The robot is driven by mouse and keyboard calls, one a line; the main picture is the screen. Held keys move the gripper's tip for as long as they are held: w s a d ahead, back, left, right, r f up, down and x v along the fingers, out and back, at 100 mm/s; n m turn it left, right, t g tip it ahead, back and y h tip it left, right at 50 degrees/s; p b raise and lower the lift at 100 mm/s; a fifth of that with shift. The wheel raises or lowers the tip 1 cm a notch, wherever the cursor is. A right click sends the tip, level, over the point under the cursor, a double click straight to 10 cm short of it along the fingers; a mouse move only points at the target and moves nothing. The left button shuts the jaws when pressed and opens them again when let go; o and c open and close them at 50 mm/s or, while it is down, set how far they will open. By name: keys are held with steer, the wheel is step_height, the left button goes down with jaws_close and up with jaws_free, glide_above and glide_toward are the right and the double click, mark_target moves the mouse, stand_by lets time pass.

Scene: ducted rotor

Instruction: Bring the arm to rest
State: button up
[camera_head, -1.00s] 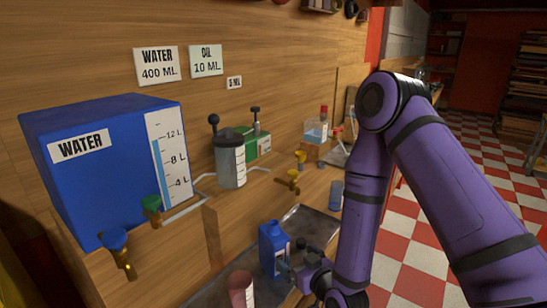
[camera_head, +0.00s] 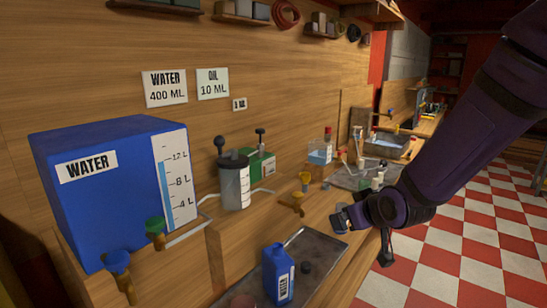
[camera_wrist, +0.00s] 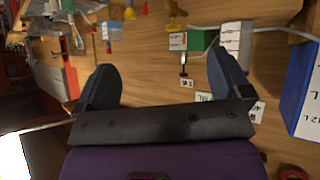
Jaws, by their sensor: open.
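My purple arm reaches in from the right in the head view. My gripper (camera_head: 345,212) is at the bench's front edge, to the right of the brass tap. In the wrist view its two dark fingers (camera_wrist: 165,85) stand wide apart with nothing between them. My gripper touches nothing that I can see.
A blue water tank (camera_head: 110,185) with taps stands at the left. The checkered floor at right is clear.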

steer(key=s+d+r+m+g+h, duration=0.2)
steer(key=s+d+r, duration=0.5)
steer(key=s+r, duration=0.3)
steer(key=s+d+r+m+g, duration=0.1)
steer(key=s+d+r, duration=0.1)
steer(key=s, duration=0.6)
steer(key=s+d+r+m+g, duration=0.1)
steer(key=s+d+r+m, duration=0.1)
steer(key=s, duration=0.6)
steer(key=shift+s+d+r+g+h, duration=0.2)
steer(key=shift+r+g+h, duration=0.2)
steer(key=shift+r, duration=0.45)
